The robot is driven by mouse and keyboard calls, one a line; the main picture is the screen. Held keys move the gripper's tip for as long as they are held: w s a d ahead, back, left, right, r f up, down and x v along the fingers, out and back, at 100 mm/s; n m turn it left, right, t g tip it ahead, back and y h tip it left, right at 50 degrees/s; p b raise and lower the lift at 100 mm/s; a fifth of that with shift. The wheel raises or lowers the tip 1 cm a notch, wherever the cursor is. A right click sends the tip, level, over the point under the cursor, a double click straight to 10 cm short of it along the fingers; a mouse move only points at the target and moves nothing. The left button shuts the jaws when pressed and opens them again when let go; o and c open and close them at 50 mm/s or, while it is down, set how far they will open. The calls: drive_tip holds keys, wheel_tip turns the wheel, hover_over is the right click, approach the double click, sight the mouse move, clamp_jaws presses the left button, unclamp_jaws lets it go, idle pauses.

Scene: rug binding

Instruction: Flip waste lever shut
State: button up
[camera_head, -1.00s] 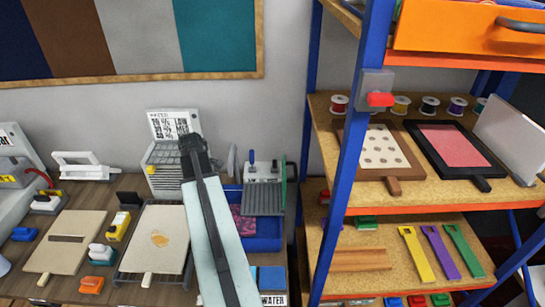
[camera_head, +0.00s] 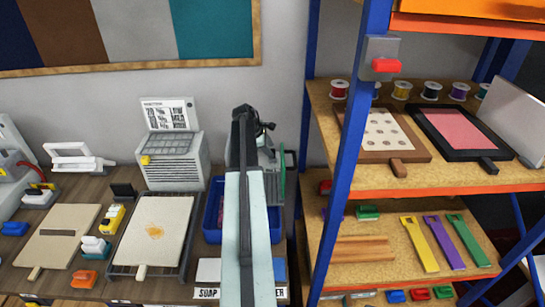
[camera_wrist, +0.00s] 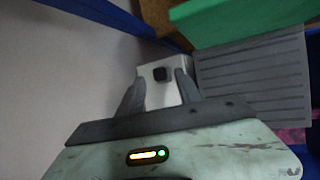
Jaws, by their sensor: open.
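My gripper (camera_wrist: 160,92) is open, with its two grey fingers spread. A small white block with a dark knob (camera_wrist: 161,74) shows between and beyond the fingertips; I cannot tell whether they touch it. I cannot tell for sure whether this knob is the waste lever. A grey ribbed panel (camera_wrist: 250,72) lies right of the fingers in the wrist view, with a green part (camera_wrist: 240,22) above it. In the head view my gripper (camera_head: 243,120) is in front of this unit, and my arm hides most of it above the blue bin (camera_head: 213,212).
A grey ribbed box with a printed sign (camera_head: 170,158) stands left of my arm. A blue shelf post (camera_head: 352,150) and loaded shelves stand at the right. A wire rack (camera_head: 185,240) with a pale board and small coloured tools cover the bench at left.

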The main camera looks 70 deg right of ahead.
drive_tip(key=b+x, duration=0.1)
drive_tip(key=x, duration=0.1)
drive_tip(key=b+x, duration=0.2)
drive_tip(key=shift+w+d+f, duration=0.1)
drive_tip(key=shift+w+f, duration=0.05)
drive_tip(key=shift+f, duration=0.25)
drive_tip(key=shift+r, duration=0.15)
clamp_jaws()
drive_tip(key=shift+d, duration=0.1)
idle(0.6)
